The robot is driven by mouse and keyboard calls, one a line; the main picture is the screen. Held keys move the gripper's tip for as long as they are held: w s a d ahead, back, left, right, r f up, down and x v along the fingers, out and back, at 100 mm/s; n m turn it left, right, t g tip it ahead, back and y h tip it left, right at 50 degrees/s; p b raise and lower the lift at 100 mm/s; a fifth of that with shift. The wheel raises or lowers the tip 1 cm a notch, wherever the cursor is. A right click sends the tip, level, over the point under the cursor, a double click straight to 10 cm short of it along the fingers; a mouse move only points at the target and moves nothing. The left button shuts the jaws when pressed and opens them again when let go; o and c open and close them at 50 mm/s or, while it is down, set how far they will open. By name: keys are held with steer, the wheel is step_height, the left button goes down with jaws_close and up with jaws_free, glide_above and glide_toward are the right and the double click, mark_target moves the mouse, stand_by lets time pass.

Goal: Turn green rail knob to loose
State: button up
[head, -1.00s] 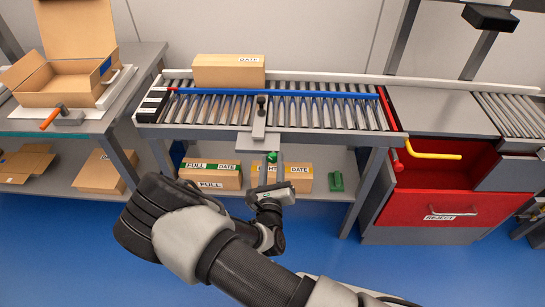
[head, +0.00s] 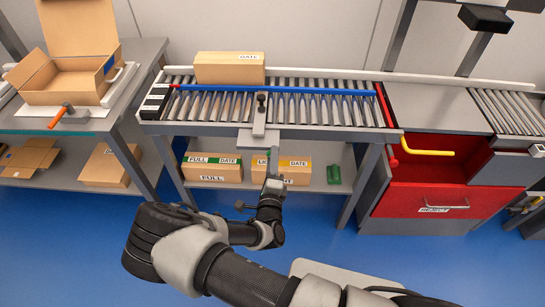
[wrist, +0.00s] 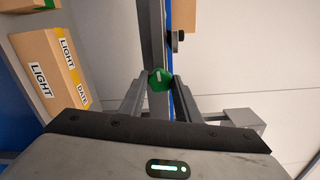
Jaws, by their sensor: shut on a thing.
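The green rail knob (wrist: 158,80) is round with a pale bar mark across its face, close to upright in the wrist view. It sits between the two fingers of my gripper (wrist: 157,88), which is shut on it. In the head view my gripper (head: 273,163) reaches up to the front of the conveyor, below the grey clamp bracket (head: 258,125), and hides the knob. The blue rail (head: 300,91) runs along the rollers above that bracket.
A closed carton (head: 230,69) stands on the conveyor behind the rail. Cartons labelled FULL (head: 213,169) and LIGHT (head: 296,169) sit on the shelf below, with a green block (head: 334,175) to their right. A red reject bin (head: 425,203) stands at right.

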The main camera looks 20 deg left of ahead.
steer(key=n+p, duration=0.1)
steer(key=n, duration=0.9)
steer(key=shift+n, duration=0.3)
stand_by(0.4)
steer(key=o, duration=1)
steer(key=shift+o, duration=0.2)
steer(key=v, duration=1.7)
steer(key=shift+s, duration=0.25)
steer(key=shift+r, duration=0.1)
